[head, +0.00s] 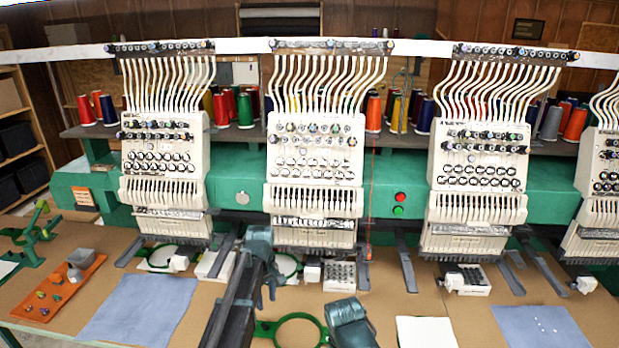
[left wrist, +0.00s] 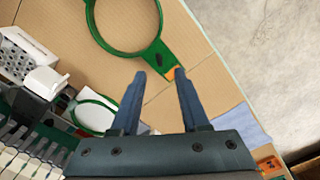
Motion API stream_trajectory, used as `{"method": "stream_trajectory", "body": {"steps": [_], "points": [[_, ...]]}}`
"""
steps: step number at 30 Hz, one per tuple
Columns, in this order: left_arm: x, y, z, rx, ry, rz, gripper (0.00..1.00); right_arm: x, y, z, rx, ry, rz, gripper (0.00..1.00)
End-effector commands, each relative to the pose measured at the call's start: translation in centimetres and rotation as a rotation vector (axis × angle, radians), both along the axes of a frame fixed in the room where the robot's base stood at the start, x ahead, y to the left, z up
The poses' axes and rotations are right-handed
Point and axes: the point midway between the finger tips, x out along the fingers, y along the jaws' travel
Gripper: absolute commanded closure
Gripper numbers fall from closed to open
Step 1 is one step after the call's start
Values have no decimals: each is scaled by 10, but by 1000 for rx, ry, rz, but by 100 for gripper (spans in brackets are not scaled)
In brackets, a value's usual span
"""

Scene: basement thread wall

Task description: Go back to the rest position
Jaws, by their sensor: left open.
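My left gripper (head: 266,297) hangs over the front middle of the brown table (head: 230,318), in front of the embroidery machines. In the left wrist view its two dark fingers (left wrist: 160,74) stand apart with nothing held between them. A green hoop (left wrist: 160,28) lies on the table ahead of the fingers. Its orange-ended handle appears between the fingertips in the picture, and I cannot tell whether they touch. The same hoop (head: 322,320) shows low in the head view, partly behind a teal part of my arm. My right gripper's fingers are not visible.
Embroidery heads (head: 315,160) with a green beam stand behind the table. Blue cloths (head: 138,308) lie left and right (head: 543,326). An orange tray (head: 60,290) with small items is at left. A white sheet (head: 427,332) lies in front. Thread cones (head: 244,110) line the back shelf.

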Motion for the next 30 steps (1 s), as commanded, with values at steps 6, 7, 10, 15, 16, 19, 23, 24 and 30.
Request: {"method": "stream_trajectory", "body": {"steps": [6, 7, 10, 15, 16, 19, 23, 24, 30], "points": [[-120, -71, -14, 35, 34, -567, 55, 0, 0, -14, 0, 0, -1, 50], [-135, -78, -15, 39, 39, -649, 55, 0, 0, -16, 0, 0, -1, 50], [-180, -95, -19, 53, 57, -894, 55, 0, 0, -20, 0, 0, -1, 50], [-222, -108, -22, 67, 81, -1156, 55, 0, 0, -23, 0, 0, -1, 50], [-226, -109, -22, 68, 83, -1180, 55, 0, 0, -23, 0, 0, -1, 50], [-229, -110, -22, 69, 87, -1220, 55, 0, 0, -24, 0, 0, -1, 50], [-228, -111, -22, 70, 88, -1223, 55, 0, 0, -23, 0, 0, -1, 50], [-228, -111, -22, 69, 87, -1222, 55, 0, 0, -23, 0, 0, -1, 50], [-228, -111, -22, 69, 87, -1220, 55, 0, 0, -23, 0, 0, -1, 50]]}}
